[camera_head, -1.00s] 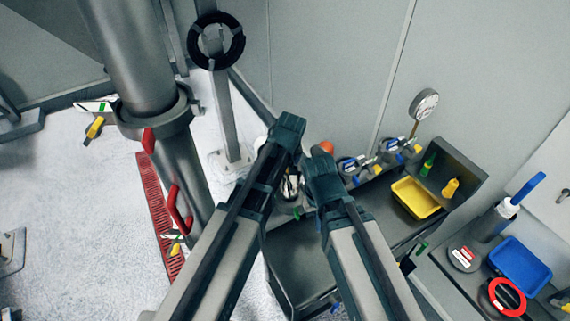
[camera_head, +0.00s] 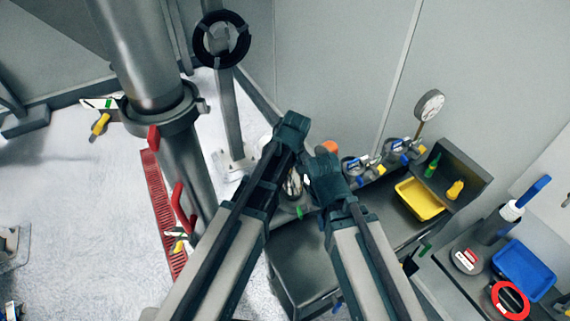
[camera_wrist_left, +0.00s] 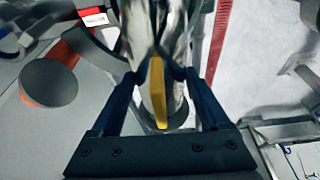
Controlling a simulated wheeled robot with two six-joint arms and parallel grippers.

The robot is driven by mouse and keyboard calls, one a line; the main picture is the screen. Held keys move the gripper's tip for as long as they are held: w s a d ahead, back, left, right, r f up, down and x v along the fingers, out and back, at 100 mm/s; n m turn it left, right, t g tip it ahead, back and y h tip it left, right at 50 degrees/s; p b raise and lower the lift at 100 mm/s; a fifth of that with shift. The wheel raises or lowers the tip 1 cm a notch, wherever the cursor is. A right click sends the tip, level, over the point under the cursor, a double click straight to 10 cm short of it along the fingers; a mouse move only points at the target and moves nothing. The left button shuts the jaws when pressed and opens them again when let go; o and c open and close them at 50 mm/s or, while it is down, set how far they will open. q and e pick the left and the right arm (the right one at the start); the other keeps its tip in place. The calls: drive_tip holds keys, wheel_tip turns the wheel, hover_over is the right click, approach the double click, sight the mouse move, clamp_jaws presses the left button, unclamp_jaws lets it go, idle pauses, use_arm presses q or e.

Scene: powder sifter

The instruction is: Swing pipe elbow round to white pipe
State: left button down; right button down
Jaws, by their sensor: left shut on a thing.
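A shiny metal pipe elbow (camera_wrist_left: 150,35) fills the middle of the left wrist view, with a yellow strip (camera_wrist_left: 157,90) in front of it. My left gripper (camera_wrist_left: 158,100) has one finger on each side and is shut on the elbow. In the head view, a bit of shiny metal (camera_head: 293,184) shows between my two arms, and the left fingertips are hidden. My right gripper (camera_head: 325,182) is beside it; its fingers cannot be made out. A large upright grey pipe (camera_head: 140,55) with a clamp stands at the left; I cannot tell whether it is the white pipe.
A red grate (camera_head: 158,205) lies on the floor by the pipe. A black ring (camera_head: 222,38) is on a post behind. A bench with a yellow tray (camera_head: 420,199), a blue tray (camera_head: 523,268) and a gauge (camera_head: 429,105) is at the right.

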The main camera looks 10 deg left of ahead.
use_arm(q)
unclamp_jaws()
drive_tip(key=shift+s, duration=0.1)
drive_tip(key=p+v, duration=1.3)
drive_tip(key=v, duration=0.1)
drive_tip(key=shift+f, duration=0.1)
drive_tip(key=shift+s+f, duration=0.1)
